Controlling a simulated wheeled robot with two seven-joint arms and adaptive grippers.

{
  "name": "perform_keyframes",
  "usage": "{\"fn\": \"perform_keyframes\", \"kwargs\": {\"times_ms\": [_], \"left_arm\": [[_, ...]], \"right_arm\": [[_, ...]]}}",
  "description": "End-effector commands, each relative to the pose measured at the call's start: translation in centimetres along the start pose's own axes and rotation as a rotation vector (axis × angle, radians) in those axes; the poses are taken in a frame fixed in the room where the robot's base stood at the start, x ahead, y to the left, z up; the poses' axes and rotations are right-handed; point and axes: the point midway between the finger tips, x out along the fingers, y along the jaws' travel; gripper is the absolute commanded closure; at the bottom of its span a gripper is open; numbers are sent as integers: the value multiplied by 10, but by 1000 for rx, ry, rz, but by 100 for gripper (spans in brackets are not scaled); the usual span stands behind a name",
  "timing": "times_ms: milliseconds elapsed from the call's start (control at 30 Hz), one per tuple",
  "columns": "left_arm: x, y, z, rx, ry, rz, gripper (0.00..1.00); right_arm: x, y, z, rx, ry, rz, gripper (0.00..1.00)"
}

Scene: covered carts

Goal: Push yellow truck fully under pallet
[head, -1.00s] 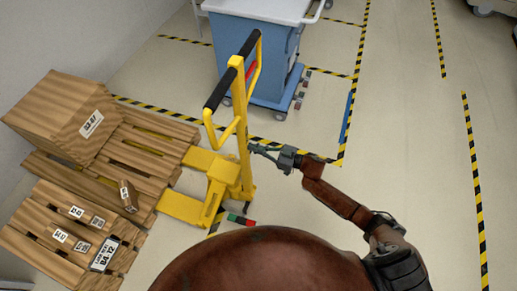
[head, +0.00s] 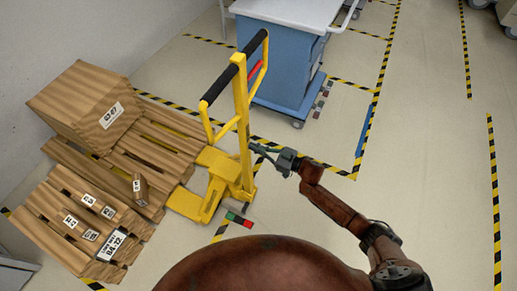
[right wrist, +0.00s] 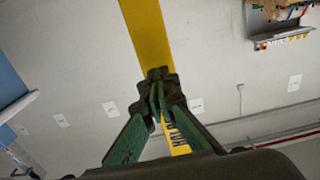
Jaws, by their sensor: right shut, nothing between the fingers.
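The yellow truck (head: 217,188) stands beside the wooden pallet (head: 177,147), its forks running left into it. Its body remains outside the pallet's right side. Its upright mast (head: 243,120) carries a black-gripped handle (head: 220,85). My right gripper (head: 254,147) is shut and empty, its tips at the right side of the mast. In the right wrist view the shut fingertips (right wrist: 158,78) line up with the yellow mast (right wrist: 147,30); whether they touch cannot be told. The fork tips are hidden under the pallet. My left gripper is out of view.
A blue cart (head: 283,65) stands behind the truck. A red-green floor marker (head: 238,219) lies near the truck. Floor at right is clear.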

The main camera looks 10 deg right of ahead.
Motion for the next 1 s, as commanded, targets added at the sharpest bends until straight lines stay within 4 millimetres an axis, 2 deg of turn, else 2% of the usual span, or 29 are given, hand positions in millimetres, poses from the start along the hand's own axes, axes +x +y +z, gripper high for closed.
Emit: {"fn": "perform_keyframes", "kwargs": {"times_ms": [100,400,733,1000], "left_arm": [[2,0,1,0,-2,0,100],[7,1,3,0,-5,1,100],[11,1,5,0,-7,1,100],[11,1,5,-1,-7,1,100]], "right_arm": [[13,-1,-1,-1,2,-2,100],[35,-2,-2,-2,3,-3,100],[50,0,-1,-1,2,1,100],[52,0,-1,-1,1,1,100]]}}
